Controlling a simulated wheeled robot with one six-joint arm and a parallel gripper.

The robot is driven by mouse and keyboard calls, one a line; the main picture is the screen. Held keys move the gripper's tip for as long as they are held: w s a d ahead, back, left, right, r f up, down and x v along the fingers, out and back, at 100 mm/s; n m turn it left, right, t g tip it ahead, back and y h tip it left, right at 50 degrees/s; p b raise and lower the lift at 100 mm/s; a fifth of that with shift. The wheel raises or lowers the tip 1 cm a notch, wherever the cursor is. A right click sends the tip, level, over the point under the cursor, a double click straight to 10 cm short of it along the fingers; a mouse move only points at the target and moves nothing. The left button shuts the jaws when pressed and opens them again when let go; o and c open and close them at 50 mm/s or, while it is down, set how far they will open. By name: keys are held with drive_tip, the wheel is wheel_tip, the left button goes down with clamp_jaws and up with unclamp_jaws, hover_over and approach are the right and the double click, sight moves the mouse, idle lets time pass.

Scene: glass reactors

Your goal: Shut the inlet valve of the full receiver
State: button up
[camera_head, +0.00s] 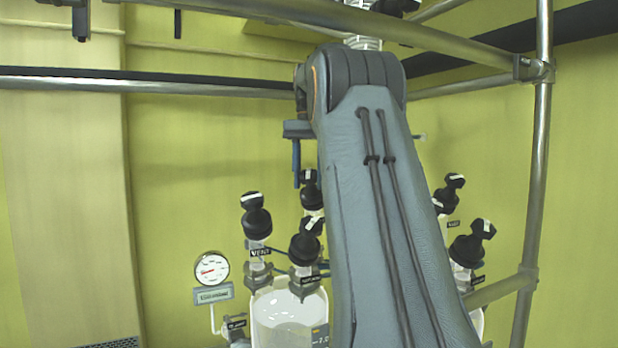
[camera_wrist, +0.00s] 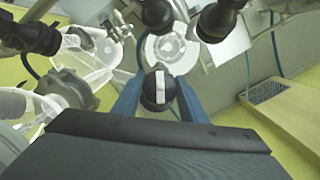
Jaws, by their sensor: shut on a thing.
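My gripper (camera_wrist: 160,98) is shut on a black valve knob (camera_wrist: 159,86), with one blue finger on each side. A white bar on the knob's top runs up and down in the wrist view. In the head view one blue finger of my gripper (camera_head: 297,162) hangs down beside a black knob (camera_head: 311,190) at the back, partly hidden by my arm. A glass receiver (camera_head: 290,318) with whitish contents stands below. Its front knobs are one labelled VENT (camera_head: 256,218) and another (camera_head: 305,245) with an unreadable label. The held valve's label is hidden.
A second set of black knobs (camera_head: 474,243) stands right of my arm, its vessel mostly hidden. Metal frame bars (camera_head: 537,170) run above and at right. A round gauge (camera_head: 211,268) is at left. More black knobs (camera_wrist: 218,20) crowd close around the held one.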

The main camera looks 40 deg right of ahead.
idle(0.4)
drive_tip(key=o, duration=1.1)
drive_tip(key=shift+c, duration=0.2)
